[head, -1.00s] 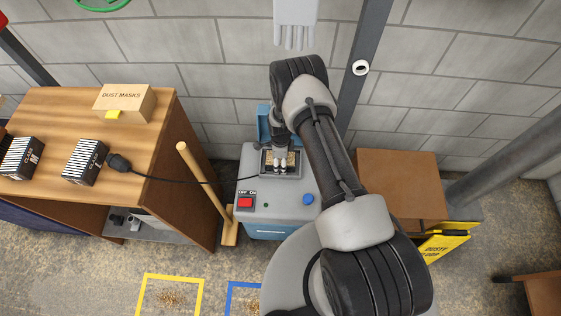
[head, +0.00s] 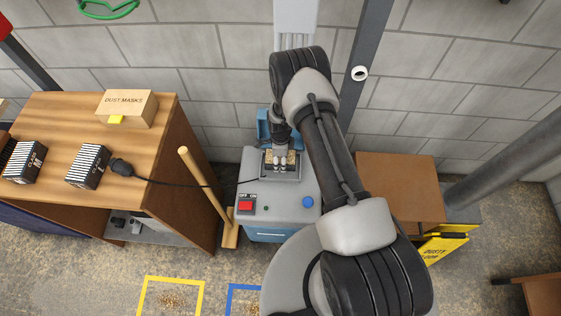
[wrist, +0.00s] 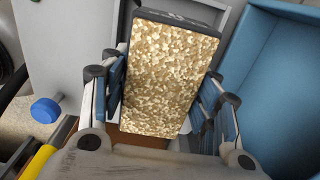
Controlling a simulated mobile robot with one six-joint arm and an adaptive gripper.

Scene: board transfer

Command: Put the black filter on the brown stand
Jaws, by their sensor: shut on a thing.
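My gripper (wrist: 165,100) is shut on the black filter (wrist: 170,75), with a finger on each side of it. The filter's face is covered in tan, speckled dust, and its dark edge shows at the top in the wrist view. In the head view my gripper (head: 281,163) is at the recess in the grey machine top (head: 260,193), and the filter (head: 292,157) shows only as a small tan patch. I cannot tell whether the filter is clear of the recess. The brown stand (head: 400,190) is the box to the right of the machine, with a bare top.
A blue bin (wrist: 262,80) is close by on the right in the wrist view. A wooden handle (head: 203,180) leans left of the machine. The workbench (head: 110,180) holds striped filters (head: 88,166) and a dust-mask box (head: 127,108). A yellow sign (head: 445,245) is beside the stand.

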